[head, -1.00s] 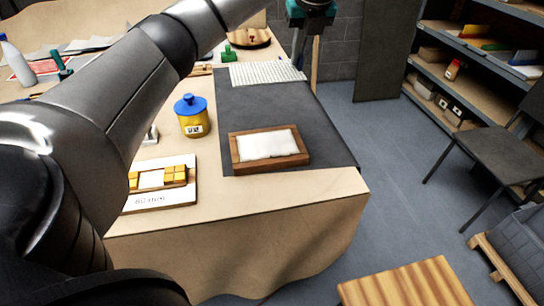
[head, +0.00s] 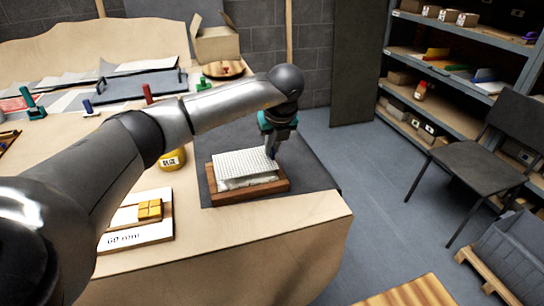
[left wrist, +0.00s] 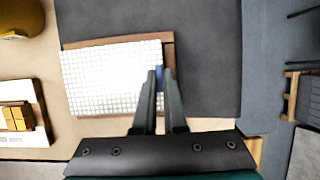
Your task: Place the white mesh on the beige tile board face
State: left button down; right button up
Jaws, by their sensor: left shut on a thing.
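The white mesh (head: 244,163) is a thin sheet of small white squares. My left gripper (head: 272,153) is shut on its right edge, at a small blue tab (left wrist: 159,76). The mesh lies over the wooden-framed board (head: 247,195) and covers most of its pale face; a pale strip shows below the mesh's near edge. In the left wrist view the mesh (left wrist: 108,80) is slightly turned against the frame (left wrist: 167,50) and reaches past its left side. I cannot tell whether it touches the face. My right gripper is not in view.
The board rests on a dark mat (head: 305,178) near the table's front right. A white card with yellow tiles (head: 148,232) lies at the front left. A chair (head: 480,150) and shelves stand at the right.

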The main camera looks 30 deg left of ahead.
pick_arm(q)
notch_tip(320, 180, down, 3)
jog(key=shift+f, duration=0.1)
jog(key=c, duration=1.4)
grip_release()
jog(key=shift+f+b, duration=0.15)
jog(key=shift+b, duration=0.15)
jog(key=shift+c, duration=0.2)
jog(key=o, duration=0.5)
jog(key=shift+c, duration=0.2)
jog(key=shift+r, duration=0.25)
jog(key=p+v, duration=0.2)
jog(key=v, duration=1)
